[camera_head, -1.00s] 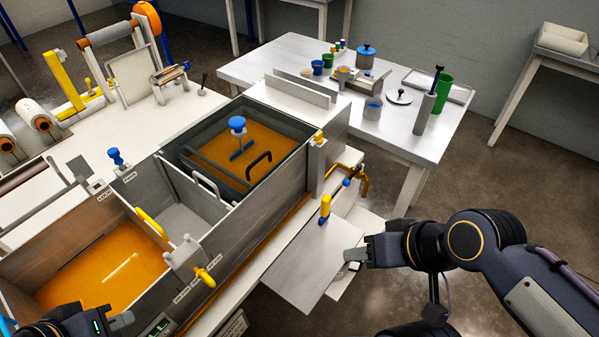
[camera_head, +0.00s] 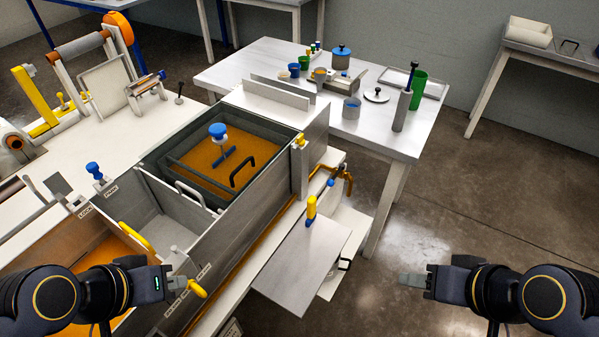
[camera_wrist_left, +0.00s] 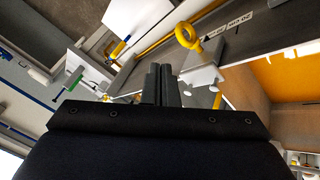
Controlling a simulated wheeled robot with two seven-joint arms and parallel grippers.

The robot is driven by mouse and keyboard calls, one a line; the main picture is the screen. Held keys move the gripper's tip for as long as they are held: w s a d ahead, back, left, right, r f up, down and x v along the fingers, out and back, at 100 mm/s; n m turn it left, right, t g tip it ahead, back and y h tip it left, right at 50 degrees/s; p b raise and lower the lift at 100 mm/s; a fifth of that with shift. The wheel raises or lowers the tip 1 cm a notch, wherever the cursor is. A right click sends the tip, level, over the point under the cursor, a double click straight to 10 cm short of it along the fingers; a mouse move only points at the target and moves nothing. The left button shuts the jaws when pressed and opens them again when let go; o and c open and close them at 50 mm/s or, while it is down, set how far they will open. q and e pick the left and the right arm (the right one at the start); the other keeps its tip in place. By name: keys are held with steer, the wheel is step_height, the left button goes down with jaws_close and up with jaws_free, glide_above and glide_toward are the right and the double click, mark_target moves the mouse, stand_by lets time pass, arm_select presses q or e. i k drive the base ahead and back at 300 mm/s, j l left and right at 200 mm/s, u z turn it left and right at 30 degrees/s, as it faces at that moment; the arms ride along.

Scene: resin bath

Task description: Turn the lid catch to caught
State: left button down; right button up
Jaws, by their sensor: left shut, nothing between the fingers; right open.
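A yellow handle (camera_head: 197,289) sits on the front wall of the bath, beside a small label strip too blurred to read. It may be the lid catch; I cannot read which position it is in. My right gripper (camera_head: 410,281) is open and empty over the floor, away from the bath.
A blue-knobbed piece (camera_head: 218,132) stands over the orange resin in the bath's far compartment. A yellow bar (camera_head: 134,237) crosses the nearer divider. A grey panel (camera_head: 300,265) juts from the front, with a yellow-handled valve (camera_head: 310,208) above it. A table (camera_head: 245,62) stands behind.

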mark_target(300, 141)
steer(key=i+l+z, duration=0.25)
steer(key=l, duration=0.3)
steer(key=i+l+z, duration=0.25)
steer(key=i+l, duration=0.15)
